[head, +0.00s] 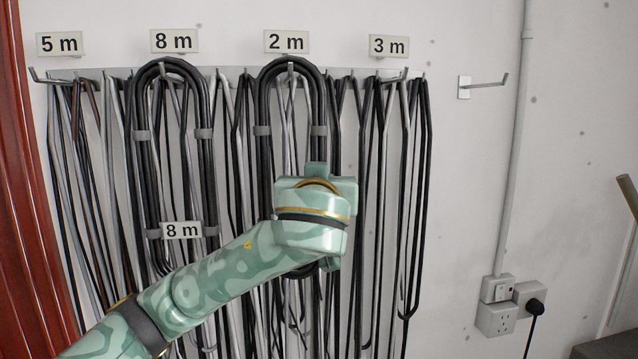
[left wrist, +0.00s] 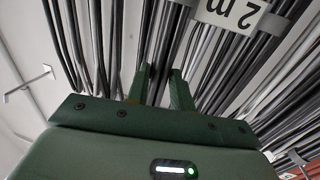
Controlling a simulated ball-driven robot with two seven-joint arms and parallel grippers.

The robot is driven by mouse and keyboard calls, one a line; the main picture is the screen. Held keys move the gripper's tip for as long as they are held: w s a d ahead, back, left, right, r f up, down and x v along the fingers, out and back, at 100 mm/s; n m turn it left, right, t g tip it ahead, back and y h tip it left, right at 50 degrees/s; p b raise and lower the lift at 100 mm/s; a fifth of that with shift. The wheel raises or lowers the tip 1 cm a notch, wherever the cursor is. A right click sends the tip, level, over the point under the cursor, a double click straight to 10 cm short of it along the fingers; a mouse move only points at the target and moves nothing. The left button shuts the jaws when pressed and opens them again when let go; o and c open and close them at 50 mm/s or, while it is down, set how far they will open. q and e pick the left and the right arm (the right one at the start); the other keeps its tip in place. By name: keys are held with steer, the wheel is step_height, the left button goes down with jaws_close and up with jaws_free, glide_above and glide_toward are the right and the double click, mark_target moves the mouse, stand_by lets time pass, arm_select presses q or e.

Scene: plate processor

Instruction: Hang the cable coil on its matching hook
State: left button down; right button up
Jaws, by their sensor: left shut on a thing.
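A black cable coil (head: 265,115), bound with grey ties, stands against the wall under the "2 m" plate (head: 287,41). Its top loop is around the hook (head: 291,68) there; I cannot tell whether it rests on the hook. My left gripper (head: 318,212) is in front of the coil's lower part and hides some of it. In the left wrist view the fingers (left wrist: 160,85) are close together among dark cables, shut on the coil; the exact contact is unclear. An upside-down "2 m" tag (left wrist: 230,12) lies over cables there. My right gripper is not in view.
A similar coil (head: 147,110) with an "8 m" tag (head: 182,231) hangs left, under the "8 m" plate (head: 174,41). "5 m" (head: 60,44) and "3 m" (head: 389,46) plates flank them. Loose cables fill the rail. A bare hook (head: 485,85) and outlets (head: 497,319) are right.

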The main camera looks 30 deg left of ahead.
arm_select(q)
steer(key=c, duration=1.1)
jaws_free()
steer(key=shift+c, duration=0.2)
steer(key=shift+s+d, duration=0.1)
steer(key=b+v, duration=0.2)
steer(key=v, duration=1.4)
steer(key=shift+s+r, duration=0.1)
